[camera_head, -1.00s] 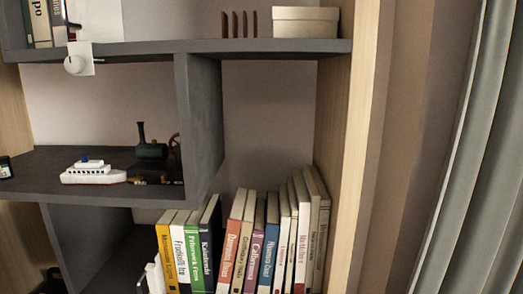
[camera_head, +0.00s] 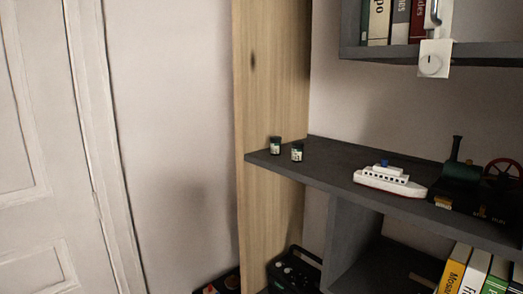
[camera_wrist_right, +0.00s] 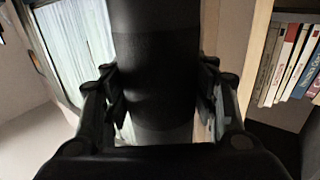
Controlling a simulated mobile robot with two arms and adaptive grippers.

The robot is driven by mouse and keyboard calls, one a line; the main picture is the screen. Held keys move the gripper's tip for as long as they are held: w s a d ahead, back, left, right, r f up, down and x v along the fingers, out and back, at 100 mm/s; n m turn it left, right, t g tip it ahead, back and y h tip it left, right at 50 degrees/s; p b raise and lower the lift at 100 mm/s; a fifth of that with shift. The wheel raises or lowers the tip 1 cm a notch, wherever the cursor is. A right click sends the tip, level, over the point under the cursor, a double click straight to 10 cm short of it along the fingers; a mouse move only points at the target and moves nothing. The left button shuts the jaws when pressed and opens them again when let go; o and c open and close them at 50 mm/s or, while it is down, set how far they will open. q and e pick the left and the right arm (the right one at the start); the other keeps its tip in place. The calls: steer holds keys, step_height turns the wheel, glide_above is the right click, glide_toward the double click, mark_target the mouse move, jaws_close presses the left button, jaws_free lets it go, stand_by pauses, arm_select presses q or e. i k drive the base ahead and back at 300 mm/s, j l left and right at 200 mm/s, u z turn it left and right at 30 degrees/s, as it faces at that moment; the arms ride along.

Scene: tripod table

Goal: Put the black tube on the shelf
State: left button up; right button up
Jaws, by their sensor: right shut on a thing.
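The black tube (camera_wrist_right: 155,60) is a thick, dark cylinder in the right wrist view, running up out of the top of the picture. My right gripper (camera_wrist_right: 160,95) has its fingers on either side of the tube and is shut on it. The tube's far end is out of view. The grey shelf (camera_head: 335,158) shows in the head view, with a bare stretch between two small dark jars and a white toy ship. Neither gripper shows in the head view, and my left gripper is in no view.
Two jars (camera_head: 297,152) stand at the shelf's left end. The toy ship (camera_head: 390,180) and a dark steam engine model (camera_head: 462,180) stand farther right. An upper shelf (camera_head: 480,53) holds books. A wooden side panel (camera_head: 262,95) bounds the left. Books (camera_wrist_right: 288,62) also show in the right wrist view.

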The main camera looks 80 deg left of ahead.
mark_target(321, 153)
steer(key=k+j+u, duration=0.15)
steer(key=j, duration=0.2)
steer(key=k+j+u, duration=0.15)
steer(key=k+j, duration=0.15)
steer(key=k+j+u, duration=0.15)
steer(key=j, duration=0.3)
steer(key=k+j+u, duration=0.15)
steer(key=j, duration=0.25)
steer(key=k+j, duration=0.15)
steer(key=j, duration=0.15)
steer(key=k+j, duration=0.1)
steer(key=j, duration=0.25)
steer(key=k+j, duration=0.15)
steer(key=j, duration=0.15)
steer(key=k+j, duration=0.1)
steer(key=j, duration=0.25)
